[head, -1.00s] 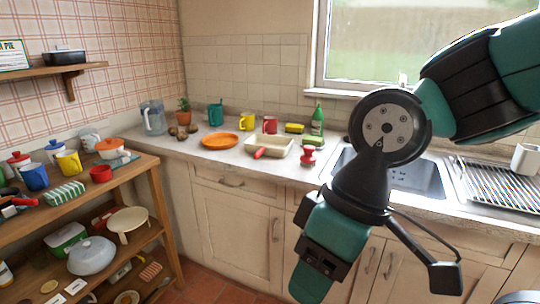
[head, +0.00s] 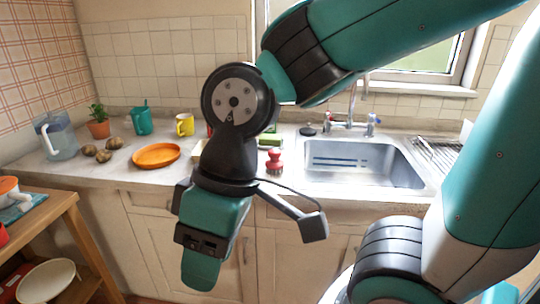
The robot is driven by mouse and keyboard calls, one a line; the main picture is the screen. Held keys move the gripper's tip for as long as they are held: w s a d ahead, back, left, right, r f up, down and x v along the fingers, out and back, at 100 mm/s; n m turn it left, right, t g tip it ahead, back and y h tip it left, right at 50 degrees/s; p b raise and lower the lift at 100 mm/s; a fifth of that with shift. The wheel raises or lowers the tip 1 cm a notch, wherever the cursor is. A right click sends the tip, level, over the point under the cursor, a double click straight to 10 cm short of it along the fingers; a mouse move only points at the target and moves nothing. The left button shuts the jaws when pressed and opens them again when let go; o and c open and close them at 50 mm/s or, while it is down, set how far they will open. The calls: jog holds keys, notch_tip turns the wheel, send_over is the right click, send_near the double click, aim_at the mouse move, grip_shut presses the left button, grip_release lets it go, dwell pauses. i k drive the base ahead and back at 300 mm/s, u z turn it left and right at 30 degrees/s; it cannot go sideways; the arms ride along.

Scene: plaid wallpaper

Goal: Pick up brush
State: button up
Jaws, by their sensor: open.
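The brush looks to be the small red round-knobbed scrubber (head: 274,161) standing on the counter just left of the sink in the head view. My gripper (head: 202,268) hangs in front of the lower cabinets, left of the brush in the picture and nearer to me. It points down, is open, and nothing shows in it. It is apart from the brush. My arm's wrist covers part of the counter left of the brush.
The steel sink (head: 362,165) with its tap (head: 349,122) lies right of the brush. A sponge (head: 270,139) lies behind it. An orange plate (head: 156,155), yellow mug (head: 185,124), potatoes and a jug (head: 58,140) stand to the left. A wooden shelf (head: 62,200) stands at the left edge.

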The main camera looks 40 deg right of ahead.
aim_at(274, 163)
jog(key=z, duration=0.55)
jog(key=i, duration=0.8)
jog(key=z, duration=0.6)
